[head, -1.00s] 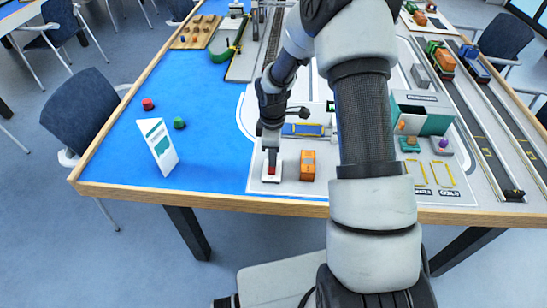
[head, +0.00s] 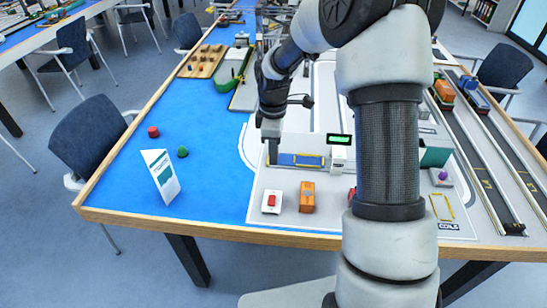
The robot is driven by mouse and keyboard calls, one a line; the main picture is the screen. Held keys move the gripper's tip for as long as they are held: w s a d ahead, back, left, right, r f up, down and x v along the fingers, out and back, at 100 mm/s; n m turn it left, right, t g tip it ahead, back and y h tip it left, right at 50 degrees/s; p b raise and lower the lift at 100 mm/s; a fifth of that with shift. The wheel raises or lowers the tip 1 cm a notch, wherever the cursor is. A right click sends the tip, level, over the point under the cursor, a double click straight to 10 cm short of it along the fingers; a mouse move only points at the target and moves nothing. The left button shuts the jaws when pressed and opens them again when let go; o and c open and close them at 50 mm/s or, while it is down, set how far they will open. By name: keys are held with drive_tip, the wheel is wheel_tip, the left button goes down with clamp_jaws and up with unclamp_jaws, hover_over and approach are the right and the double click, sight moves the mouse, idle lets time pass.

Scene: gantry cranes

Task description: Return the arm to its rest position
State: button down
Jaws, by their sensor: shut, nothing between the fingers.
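My arm crosses the right half of the head view, with its large links in front of the table. My gripper (head: 273,155) points down, shut and empty, above the white layout board (head: 262,222). It is just behind a white block with a red top (head: 271,201) and near the left end of a blue and yellow strip (head: 300,160). It is apart from the red-topped block. An orange block (head: 307,197) stands to the right of that block. My arm hides part of the board.
A blue table top (head: 215,190) is mostly clear at left, with a white folded card (head: 161,177), a red piece (head: 153,132) and a green piece (head: 182,152). Tracks with small trucks (head: 473,95) lie at right. Chairs (head: 85,135) stand around the table.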

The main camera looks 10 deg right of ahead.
sight(274, 205)
drive_tip(key=shift+r, duration=0.1)
